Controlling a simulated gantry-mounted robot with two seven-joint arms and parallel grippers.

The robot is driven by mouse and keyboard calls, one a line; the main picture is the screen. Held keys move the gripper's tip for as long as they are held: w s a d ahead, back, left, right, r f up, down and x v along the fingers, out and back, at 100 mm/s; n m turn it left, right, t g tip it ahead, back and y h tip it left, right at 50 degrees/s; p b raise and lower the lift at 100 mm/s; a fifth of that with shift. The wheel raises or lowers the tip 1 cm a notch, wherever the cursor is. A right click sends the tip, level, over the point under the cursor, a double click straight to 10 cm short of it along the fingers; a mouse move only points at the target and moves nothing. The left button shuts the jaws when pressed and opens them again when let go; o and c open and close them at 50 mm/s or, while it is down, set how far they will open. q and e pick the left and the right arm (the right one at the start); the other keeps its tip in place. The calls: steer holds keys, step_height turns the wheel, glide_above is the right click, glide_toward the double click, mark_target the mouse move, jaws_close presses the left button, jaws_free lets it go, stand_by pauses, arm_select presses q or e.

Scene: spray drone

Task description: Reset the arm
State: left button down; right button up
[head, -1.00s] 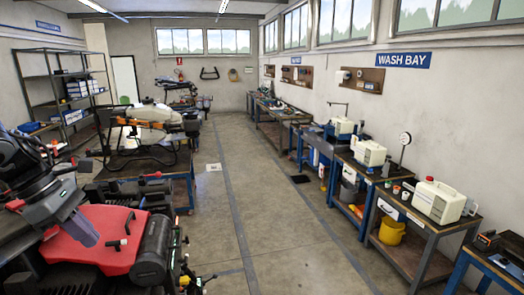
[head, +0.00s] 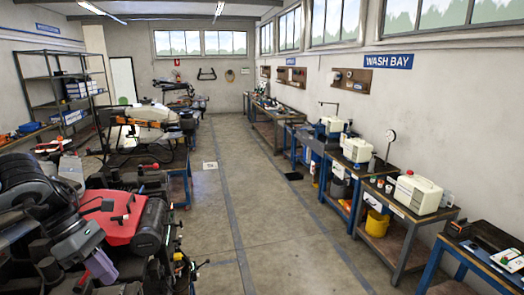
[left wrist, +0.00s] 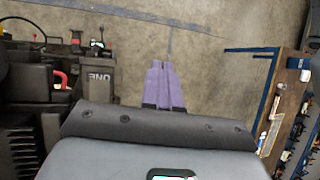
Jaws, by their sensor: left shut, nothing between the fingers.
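My left gripper (head: 103,268) is at the lower left of the head view, with its purple-grey fingers pointing down. The fingers also show in the left wrist view (left wrist: 164,85), close together and empty. The gripper is just in front of a black machine with a red top (head: 128,218); I cannot tell the gap between them. In the left wrist view the grey floor (left wrist: 200,70) lies beyond the fingertips. My right gripper is in neither view.
Black equipment (left wrist: 90,75) with white lettering is left of the fingers in the wrist view. A drone (head: 150,115) is on a bench farther back. Benches with white machines (head: 418,195) and a yellow bucket (head: 377,223) line the right wall.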

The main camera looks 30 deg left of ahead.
arm_select(q)
steer(key=s+d+f+g+h+p, duration=0.3)
steer(key=d+f+h, duration=0.4)
steer(key=d+f, duration=1.2)
steer(key=s+d+f+n+t+h+p, duration=0.15)
steer(key=d+f+n+t, duration=0.3)
steer(key=d, duration=0.65)
steer(key=w+d+r+n+t+y+p, duration=0.1)
steer(key=w+d+n+t+y, duration=0.2)
steer(key=n, duration=0.6)
steer(key=w+d+r+n+t+y, duration=0.1)
steer(key=d+n+t+y, duration=0.2)
steer(key=d+n+t, duration=0.35)
steer(key=s+a+f+n+g+y, duration=0.2)
steer(key=s+a+n+g+y, duration=0.2)
steer(key=n, duration=0.7)
steer(key=s+a+f+n+g+y, duration=0.3)
steer(key=a+n, duration=0.5)
steer(key=n, duration=0.4)
steer(key=s+g+y, duration=0.1)
steer(key=s+g, duration=0.1)
steer(key=shift+s+n+p, duration=0.3)
steer(key=shift+s, duration=0.1)
